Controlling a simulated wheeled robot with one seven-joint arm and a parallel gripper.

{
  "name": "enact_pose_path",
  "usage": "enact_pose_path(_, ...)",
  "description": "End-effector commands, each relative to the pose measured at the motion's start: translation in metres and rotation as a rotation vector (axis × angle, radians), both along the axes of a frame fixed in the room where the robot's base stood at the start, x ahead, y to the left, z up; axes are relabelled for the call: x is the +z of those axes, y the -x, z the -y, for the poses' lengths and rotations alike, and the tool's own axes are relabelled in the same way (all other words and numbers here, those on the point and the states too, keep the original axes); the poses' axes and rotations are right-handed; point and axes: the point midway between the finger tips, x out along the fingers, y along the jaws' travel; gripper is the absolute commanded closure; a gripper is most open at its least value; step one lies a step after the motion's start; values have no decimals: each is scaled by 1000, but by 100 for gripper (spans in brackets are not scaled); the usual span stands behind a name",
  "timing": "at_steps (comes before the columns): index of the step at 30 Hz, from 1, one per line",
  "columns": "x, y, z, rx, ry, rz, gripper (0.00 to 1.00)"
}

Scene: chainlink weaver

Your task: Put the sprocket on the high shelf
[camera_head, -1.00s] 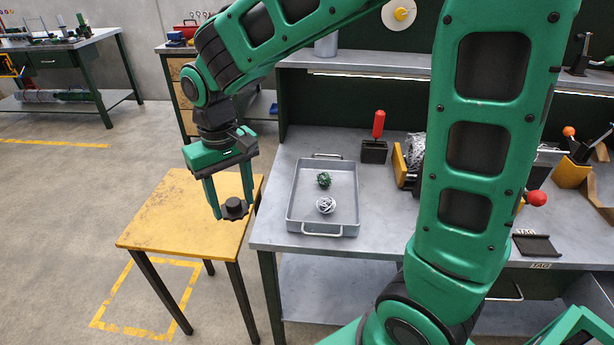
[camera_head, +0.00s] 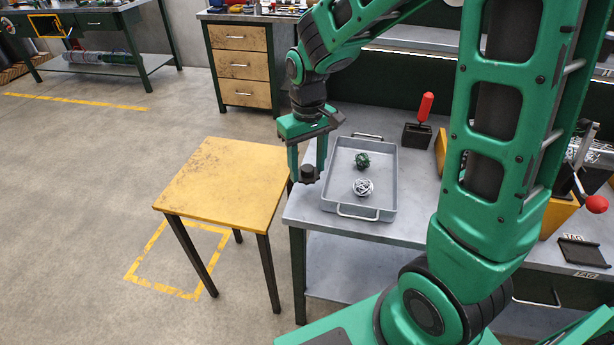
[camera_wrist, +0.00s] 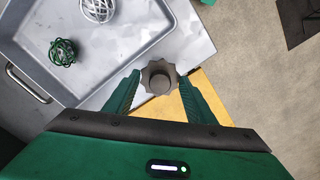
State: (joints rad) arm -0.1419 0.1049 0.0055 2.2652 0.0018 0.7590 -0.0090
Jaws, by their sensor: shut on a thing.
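The sprocket (camera_wrist: 159,77) is a dark grey toothed disc with a round hub. My gripper (camera_wrist: 158,92) is shut on it, with a green finger at each side. In the head view the sprocket (camera_head: 307,174) hangs at the fingertips of my gripper (camera_head: 307,168), above the gap between the yellow table and the left edge of the grey workbench. The high shelf is not clearly in view; a grey shelf ledge (camera_head: 420,58) runs above the back of the workbench, partly hidden by my arm.
A grey tray (camera_head: 338,211) on the workbench (camera_head: 310,217) holds a green wire ball (camera_head: 362,160) and a silver one (camera_head: 363,187). The yellow table (camera_head: 222,185) is bare. A red-handled tool (camera_head: 425,107) stands behind the tray. A drawer cabinet (camera_head: 240,66) stands at the back.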

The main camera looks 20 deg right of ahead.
Motion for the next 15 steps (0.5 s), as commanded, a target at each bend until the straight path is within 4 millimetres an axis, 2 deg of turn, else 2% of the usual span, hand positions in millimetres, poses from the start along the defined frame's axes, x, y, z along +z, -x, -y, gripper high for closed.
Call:
enact_pose_path(9,-36,0,1,1,0,-3,87)
enact_pose_path(15,-41,0,1,0,0,1,87)
